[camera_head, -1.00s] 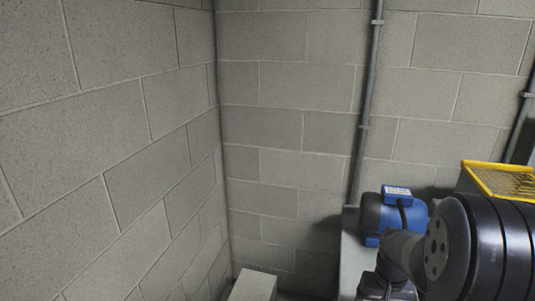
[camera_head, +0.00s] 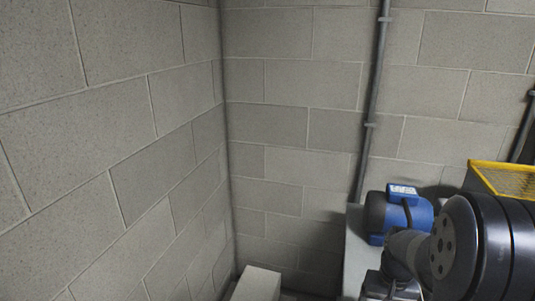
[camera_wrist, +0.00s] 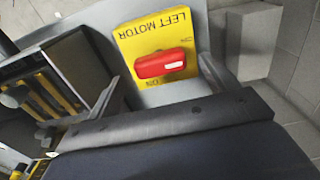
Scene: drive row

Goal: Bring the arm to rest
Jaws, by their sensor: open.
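My gripper (camera_wrist: 160,70) shows in the wrist view as a wide dark body along the bottom with two grey fingers spread apart. Nothing is held between them. Beyond the fingers is a yellow plate (camera_wrist: 130,40) marked LEFT MOTOR, seen upside down, with a red switch handle (camera_wrist: 160,63) across it. The handle appears between the fingers in the picture; I cannot tell the gap to it. In the head view my dark arm fills the lower right, and the gripper is not visible there.
A blue motor (camera_head: 408,215) stands on a grey surface beside my arm, with a yellow mesh guard (camera_head: 505,178) behind. A grey conduit (camera_head: 372,110) runs up the block wall. A pale block (camera_head: 258,284) stands low in the corner. A dark unit with yellow bars (camera_wrist: 45,90) is at left.

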